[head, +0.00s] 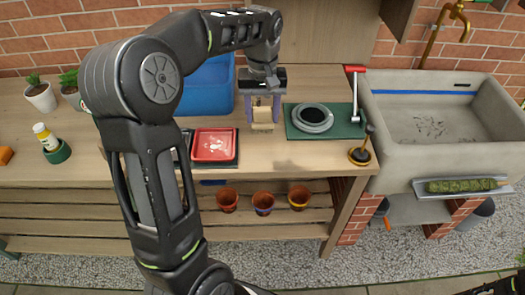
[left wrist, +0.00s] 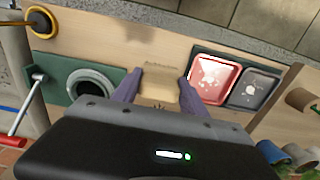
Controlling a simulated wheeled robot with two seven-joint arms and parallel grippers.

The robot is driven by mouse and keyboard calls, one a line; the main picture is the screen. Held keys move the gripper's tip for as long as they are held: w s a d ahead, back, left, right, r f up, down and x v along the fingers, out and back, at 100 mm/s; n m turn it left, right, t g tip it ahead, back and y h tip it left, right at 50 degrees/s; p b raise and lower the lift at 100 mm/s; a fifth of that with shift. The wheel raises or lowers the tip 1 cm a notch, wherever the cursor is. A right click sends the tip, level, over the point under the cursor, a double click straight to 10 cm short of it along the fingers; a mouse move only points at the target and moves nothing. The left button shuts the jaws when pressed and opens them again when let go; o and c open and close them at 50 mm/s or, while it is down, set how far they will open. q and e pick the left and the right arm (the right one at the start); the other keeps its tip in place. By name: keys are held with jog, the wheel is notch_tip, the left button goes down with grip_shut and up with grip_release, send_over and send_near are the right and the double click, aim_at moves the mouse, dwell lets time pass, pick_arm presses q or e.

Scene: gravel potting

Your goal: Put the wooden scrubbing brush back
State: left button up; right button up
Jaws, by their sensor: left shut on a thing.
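The wooden scrubbing brush (head: 262,117) is a pale wood block in the head view, between the red tray and the green mat. My left gripper (head: 262,108) points down and is shut on it. In the left wrist view the brush (left wrist: 160,88) sits between the two purple-grey fingers (left wrist: 156,88), with a rough edge showing on its upper side. The brush is at or just above the bench top (head: 270,150); I cannot tell whether it touches. My right gripper is not in view.
A red tray (head: 214,145) lies left of the brush. A green mat (head: 340,130) with a grey ring (head: 313,127) and a red-handled lever (head: 355,69) lies right. A blue bin (head: 208,88) stands behind.

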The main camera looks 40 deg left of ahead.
aim_at(262, 130)
pick_arm(q)
jog(key=shift+f, duration=3.1)
jog(key=shift+f+p, duration=0.4)
jog(key=shift+f, duration=1.45)
jog(key=shift+f, duration=0.15)
jog(key=o, duration=1.4)
jog(key=shift+o, duration=0.2)
notch_tip(262, 130, up, 12)
jog(key=shift+r, duration=0.15)
